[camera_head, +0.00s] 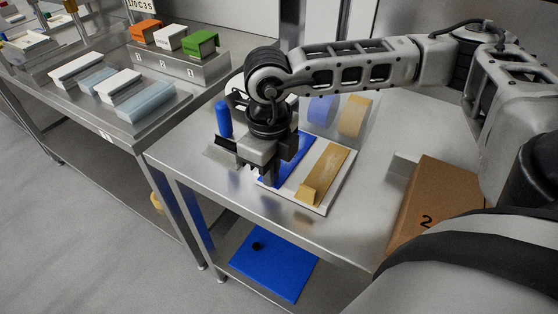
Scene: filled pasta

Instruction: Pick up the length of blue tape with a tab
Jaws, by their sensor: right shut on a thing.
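The length of blue tape (295,155) lies as a long strip on the left half of a white board (321,207) on the steel table. My right gripper (262,177) points down at the near end of the blue tape and is shut on it. The jaws hide that end, so the tab is not clear to see. The strip still appears to lie along the board. My left gripper is not in view.
A tan strip (330,168) with a raised tab lies beside the blue one on the board. A blue cylinder (223,119) stands behind my gripper. A brown box marked 2 (440,200) is at the right. The table's front edge is close.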

